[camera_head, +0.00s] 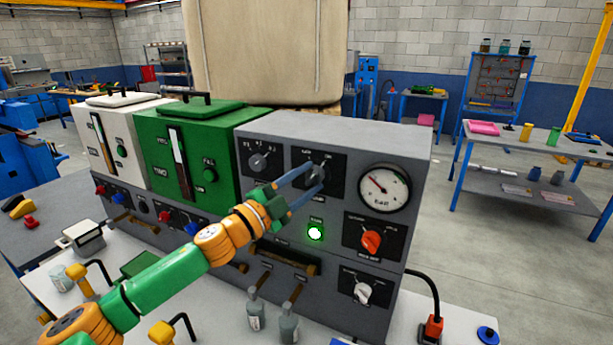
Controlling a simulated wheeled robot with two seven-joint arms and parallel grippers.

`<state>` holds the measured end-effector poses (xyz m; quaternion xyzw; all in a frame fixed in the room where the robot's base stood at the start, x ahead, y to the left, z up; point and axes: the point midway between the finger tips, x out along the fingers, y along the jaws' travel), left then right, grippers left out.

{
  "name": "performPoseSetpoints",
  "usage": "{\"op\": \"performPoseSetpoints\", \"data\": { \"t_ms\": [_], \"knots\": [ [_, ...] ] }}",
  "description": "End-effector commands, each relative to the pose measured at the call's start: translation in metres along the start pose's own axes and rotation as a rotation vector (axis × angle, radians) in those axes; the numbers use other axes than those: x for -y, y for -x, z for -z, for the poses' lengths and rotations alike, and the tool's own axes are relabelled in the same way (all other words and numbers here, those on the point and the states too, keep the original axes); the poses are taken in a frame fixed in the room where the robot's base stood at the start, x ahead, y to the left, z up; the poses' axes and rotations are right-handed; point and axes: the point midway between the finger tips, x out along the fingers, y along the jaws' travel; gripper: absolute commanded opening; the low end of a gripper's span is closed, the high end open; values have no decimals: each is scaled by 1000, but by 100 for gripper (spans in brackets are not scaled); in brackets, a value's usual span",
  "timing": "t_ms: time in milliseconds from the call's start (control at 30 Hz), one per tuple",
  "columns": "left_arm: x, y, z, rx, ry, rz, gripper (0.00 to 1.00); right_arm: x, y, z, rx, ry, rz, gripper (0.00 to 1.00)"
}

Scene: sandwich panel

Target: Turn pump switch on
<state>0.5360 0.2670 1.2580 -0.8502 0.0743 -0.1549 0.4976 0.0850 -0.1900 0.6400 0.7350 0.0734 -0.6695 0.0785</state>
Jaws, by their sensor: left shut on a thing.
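My left gripper (316,177) reaches up from the lower left to the front of the grey control panel (405,240). Its two blue fingers are shut on a dark rotary knob (321,170) on a black plate, left of the round gauge. The fingers partly hide the knob, and its small labels are too blurred to read. A green lamp (315,232) glows below that plate. Other knobs on the panel are a grey one (258,162), a red-orange one (371,241) and a white one (362,292). My right gripper is not in view.
The round gauge (384,194) is right of the gripped knob. A green tank (190,150) and a white tank (115,140) stand left. Bottles (288,325) with upright pumps stand in front of the panel. A workbench (540,140) stands far right, with clear floor before it.

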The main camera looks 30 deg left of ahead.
Motion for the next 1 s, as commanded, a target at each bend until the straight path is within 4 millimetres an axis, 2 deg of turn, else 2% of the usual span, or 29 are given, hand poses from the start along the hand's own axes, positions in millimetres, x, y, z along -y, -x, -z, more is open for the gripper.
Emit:
{"op": "performPoseSetpoints", "data": {
  "t_ms": [433,467,500,567,867,1000],
  "knots": [
    [2,0,0,2,-13,0,0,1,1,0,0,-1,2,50],
    [2,0,0,2,-12,0,54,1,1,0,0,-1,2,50],
    [2,0,0,2,-12,0,64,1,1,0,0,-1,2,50],
    [2,0,0,2,-12,0,78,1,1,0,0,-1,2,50],
    [0,1,-1,1,-10,-1,78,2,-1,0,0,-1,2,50],
    [-7,17,-6,5,-13,-2,78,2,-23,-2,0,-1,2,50]
  ]
}}
